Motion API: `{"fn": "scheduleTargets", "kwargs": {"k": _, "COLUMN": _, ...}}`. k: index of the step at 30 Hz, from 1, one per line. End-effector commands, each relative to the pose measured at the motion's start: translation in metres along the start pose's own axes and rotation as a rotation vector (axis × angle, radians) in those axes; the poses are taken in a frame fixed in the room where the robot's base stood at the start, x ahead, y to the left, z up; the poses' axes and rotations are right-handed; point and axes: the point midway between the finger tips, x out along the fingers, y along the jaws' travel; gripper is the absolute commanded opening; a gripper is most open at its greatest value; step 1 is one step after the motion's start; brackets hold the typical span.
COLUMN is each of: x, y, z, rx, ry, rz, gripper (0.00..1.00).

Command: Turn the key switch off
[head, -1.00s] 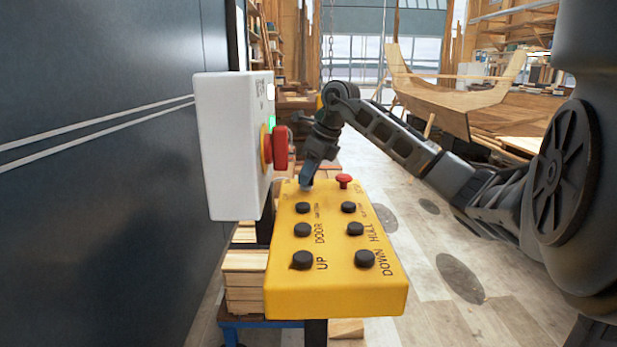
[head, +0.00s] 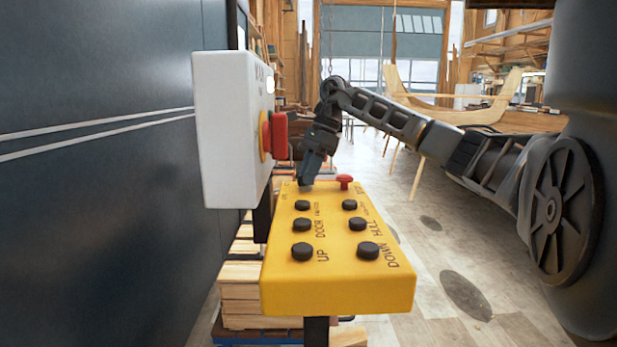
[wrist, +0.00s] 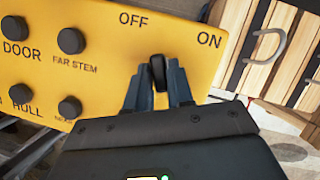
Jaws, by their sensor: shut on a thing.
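The key switch (wrist: 157,73) is a small black key on the yellow control panel (head: 340,285), below the printed words OFF and ON in the wrist view. Its upper end points between the two words, nearer OFF. My gripper (wrist: 158,80) is shut on the key, with one finger on each side. In the head view, my gripper (head: 306,181) reaches down to the far left part of the panel, and the key is hidden there.
A red mushroom button (head: 344,181) stands right of my gripper. Several black buttons cover the nearer panel. A white box (head: 225,130) with a red knob (head: 279,133) rises close on the left, beside a dark wall (head: 90,200). Open floor (head: 455,240) lies right.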

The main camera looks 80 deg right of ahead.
Motion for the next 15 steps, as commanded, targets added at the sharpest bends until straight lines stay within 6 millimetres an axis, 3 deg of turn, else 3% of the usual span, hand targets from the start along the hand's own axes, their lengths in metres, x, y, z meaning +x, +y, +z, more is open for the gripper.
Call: {"fn": "scheduleTargets", "kwargs": {"k": 15, "x": -0.0003, "y": -0.0012, "z": 0.0004, "rx": -0.118, "ry": 0.000, "rz": 0.048, "gripper": 0.00}}
